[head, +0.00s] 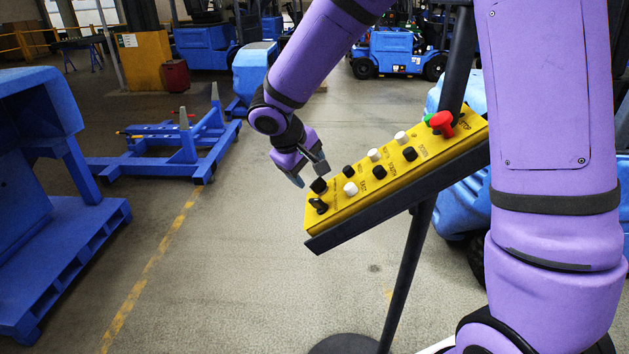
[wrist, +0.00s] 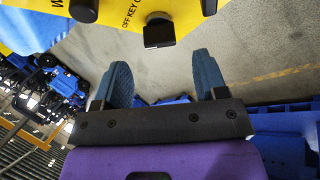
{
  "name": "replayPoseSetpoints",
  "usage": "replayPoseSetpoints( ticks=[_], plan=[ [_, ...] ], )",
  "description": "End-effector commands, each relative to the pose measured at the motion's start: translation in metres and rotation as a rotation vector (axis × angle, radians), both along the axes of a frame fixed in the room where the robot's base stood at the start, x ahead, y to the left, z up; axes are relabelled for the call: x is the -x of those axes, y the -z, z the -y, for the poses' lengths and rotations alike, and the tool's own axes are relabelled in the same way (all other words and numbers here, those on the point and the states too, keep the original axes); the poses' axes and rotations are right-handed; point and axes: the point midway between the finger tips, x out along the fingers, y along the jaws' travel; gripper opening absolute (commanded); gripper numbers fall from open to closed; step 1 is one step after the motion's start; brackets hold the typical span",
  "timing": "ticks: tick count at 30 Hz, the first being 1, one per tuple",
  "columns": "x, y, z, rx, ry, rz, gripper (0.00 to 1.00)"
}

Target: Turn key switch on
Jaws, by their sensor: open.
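The key switch (head: 319,205) is a black knob with a blocky handle at the lower left end of the yellow control panel (head: 342,208). In the wrist view the key switch (wrist: 158,32) sits beside printed lettering that reads "OFF KEY" and then is cut off. My gripper (head: 309,173) is open and empty, just up and left of the panel's left end. In the wrist view its two blue-grey fingers (wrist: 163,78) are spread apart, with the key switch beyond their tips and not touched. I cannot tell the switch's exact turn angle.
Another black knob (head: 318,185) sits close to the key switch. Several black and white buttons and a red knob (head: 441,122) run up the panel. A dark post (head: 405,270) holds the panel. Blue carts and forklifts stand around; the floor left of the panel is clear.

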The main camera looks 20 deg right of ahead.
Motion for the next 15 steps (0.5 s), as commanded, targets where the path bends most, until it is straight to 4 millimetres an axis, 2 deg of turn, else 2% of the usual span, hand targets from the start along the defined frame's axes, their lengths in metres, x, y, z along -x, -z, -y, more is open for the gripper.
replayPoseSetpoints(
  ticks=[1, 6, 15],
  plan=[
    [-0.001, 0.009, 0.004, 0.001, 0.001, -0.005, 0.66],
    [-0.006, 0.031, 0.015, 0.001, 0.002, -0.004, 0.66],
    [-0.010, 0.046, 0.023, 0.001, 0.000, 0.000, 0.66]
  ],
)
